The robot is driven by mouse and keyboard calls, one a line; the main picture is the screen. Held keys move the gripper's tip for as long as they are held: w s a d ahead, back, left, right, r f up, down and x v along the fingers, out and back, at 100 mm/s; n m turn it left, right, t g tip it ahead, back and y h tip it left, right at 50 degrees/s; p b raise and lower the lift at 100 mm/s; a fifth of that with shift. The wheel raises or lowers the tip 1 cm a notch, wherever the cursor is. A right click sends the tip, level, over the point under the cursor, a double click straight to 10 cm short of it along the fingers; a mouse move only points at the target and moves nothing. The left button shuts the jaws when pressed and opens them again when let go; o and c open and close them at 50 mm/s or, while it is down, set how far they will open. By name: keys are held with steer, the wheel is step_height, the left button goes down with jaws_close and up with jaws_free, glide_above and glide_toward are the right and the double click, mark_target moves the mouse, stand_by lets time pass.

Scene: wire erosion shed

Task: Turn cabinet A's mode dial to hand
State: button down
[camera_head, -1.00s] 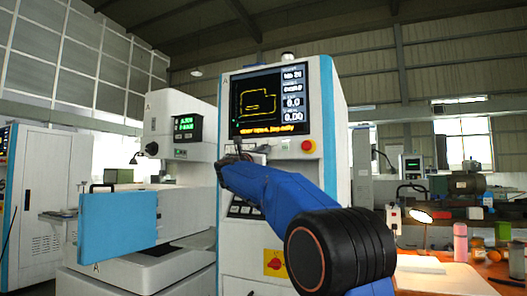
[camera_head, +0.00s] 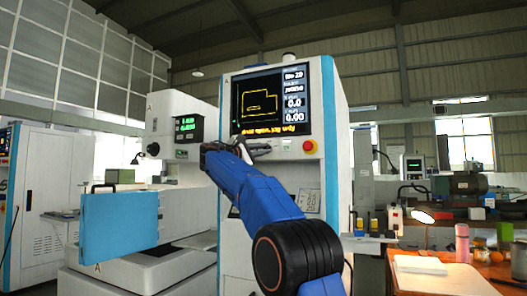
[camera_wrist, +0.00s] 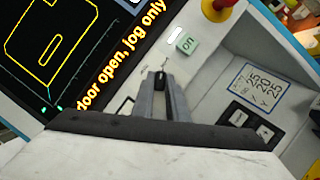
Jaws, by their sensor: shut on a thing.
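Cabinet A (camera_head: 330,110) stands upright in the middle of the head view, with the letter A at its top left corner. My gripper (camera_head: 240,150) is at its front panel, just below the screen. In the wrist view my gripper (camera_wrist: 161,76) is shut on a small dark piece between the fingertips, which I take to be the mode dial (camera_wrist: 161,82). The fingers cover most of it, so its pointer and setting cannot be read. A small green plate reading "on" (camera_wrist: 187,44) sits on the panel just beyond the fingertips.
The screen (camera_head: 270,102) reads "door open, jog only". A red stop button (camera_head: 309,146) on a yellow base is right of my gripper. Dark switches (camera_wrist: 245,120) and a printed label (camera_wrist: 258,88) lie on the panel. A blue door (camera_head: 120,220) juts out at left.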

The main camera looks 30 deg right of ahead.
steer(key=shift+m+g+y, duration=0.3)
steer(key=shift+m, duration=0.8)
steer(key=c, duration=1.7)
jaws_free()
steer(key=shift+c, duration=0.2)
steer(key=v, duration=1.7)
steer(key=shift+a, duration=0.2)
steer(key=shift+f, duration=0.1)
